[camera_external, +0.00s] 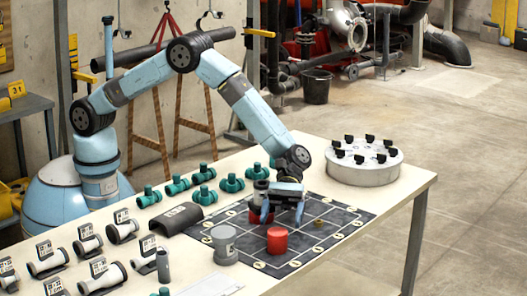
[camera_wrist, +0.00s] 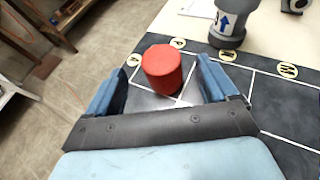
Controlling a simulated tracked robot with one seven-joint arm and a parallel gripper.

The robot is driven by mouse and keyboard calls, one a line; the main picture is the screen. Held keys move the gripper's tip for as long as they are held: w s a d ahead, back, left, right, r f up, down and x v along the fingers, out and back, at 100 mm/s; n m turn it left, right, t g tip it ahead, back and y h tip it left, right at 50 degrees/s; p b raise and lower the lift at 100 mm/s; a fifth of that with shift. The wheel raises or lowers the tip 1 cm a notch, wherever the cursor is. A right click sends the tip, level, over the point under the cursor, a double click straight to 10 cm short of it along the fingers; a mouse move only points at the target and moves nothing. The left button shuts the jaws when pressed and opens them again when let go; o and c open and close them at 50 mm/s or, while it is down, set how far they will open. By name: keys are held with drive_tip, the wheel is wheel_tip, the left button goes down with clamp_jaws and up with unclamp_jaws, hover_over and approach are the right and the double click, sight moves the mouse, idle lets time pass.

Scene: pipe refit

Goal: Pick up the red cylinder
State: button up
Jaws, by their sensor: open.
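The red cylinder (camera_external: 277,241) stands upright on the dark gridded mat (camera_external: 343,217), near its front edge. In the wrist view the red cylinder (camera_wrist: 162,68) shows between and beyond my two blue fingers. My gripper (camera_external: 284,207) is open and empty, above the mat and a little behind the cylinder. In the wrist view my gripper (camera_wrist: 155,88) has its fingers spread wider than the cylinder. The fingers do not appear to touch it.
A grey pipe fitting (camera_external: 224,243) stands left of the cylinder; it also shows in the wrist view (camera_wrist: 233,20). A dark fitting with a red part (camera_external: 261,197) stands close behind my gripper. Green valves (camera_external: 203,194) and a round white carousel (camera_external: 363,167) share the table.

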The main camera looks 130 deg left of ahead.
sight(278, 230)
drive_tip(key=x, duration=0.5)
drive_tip(key=shift+w+d+f, duration=0.15)
drive_tip(key=shift+d, duration=0.05)
drive_tip(key=shift+c, duration=0.3)
drive_tip(key=c, duration=1.5)
